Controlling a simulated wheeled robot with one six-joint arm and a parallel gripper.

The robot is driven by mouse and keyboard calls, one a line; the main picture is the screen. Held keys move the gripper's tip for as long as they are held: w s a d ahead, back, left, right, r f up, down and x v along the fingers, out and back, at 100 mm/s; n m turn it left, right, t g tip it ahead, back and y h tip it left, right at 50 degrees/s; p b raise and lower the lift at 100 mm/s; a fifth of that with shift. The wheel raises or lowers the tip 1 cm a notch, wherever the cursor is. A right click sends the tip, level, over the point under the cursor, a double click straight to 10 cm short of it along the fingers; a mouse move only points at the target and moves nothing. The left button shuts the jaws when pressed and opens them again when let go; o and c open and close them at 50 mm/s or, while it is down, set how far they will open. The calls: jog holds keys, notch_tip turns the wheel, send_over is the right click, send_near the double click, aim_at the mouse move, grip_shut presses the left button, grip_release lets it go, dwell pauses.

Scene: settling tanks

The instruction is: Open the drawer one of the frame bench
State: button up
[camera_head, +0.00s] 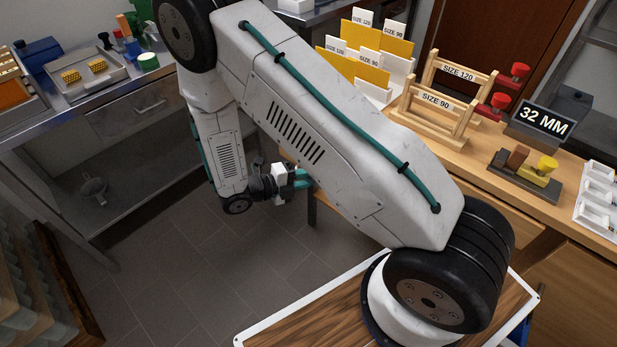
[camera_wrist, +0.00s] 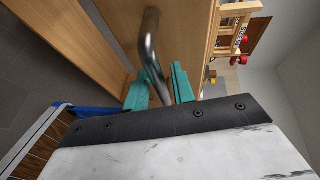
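The frame bench (camera_head: 455,150) is the wooden bench at the right in the head view. It carries frames marked SIZE 120 and SIZE 90. My gripper (camera_head: 303,178) is low by the bench's left end, partly behind my arm. In the wrist view, a bent metal handle (camera_wrist: 150,38) runs down beside a wooden front (camera_wrist: 190,38). The teal fingers of my gripper (camera_wrist: 165,68) are close around the handle's lower part. I cannot tell whether they press on it. My arm hides most of the drawer fronts in the head view, so how far the drawer stands out is unclear.
A steel bench (camera_head: 115,100) with a drawer and lower shelf stands at the left. Tiled floor (camera_head: 180,260) lies open between the benches. A wooden panel (camera_wrist: 75,45) stands left of the handle in the wrist view. A 32 MM sign (camera_head: 543,120) stands on the bench.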

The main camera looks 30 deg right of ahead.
jog(key=shift+o, duration=0.2)
jog(key=shift+a, duration=0.1)
jog(key=a+r, duration=0.1)
jog(key=a, duration=0.6)
jog(key=shift+w+a+r, duration=0.2)
jog(key=shift+w+a, duration=0.05)
jog(key=shift+w, duration=0.1)
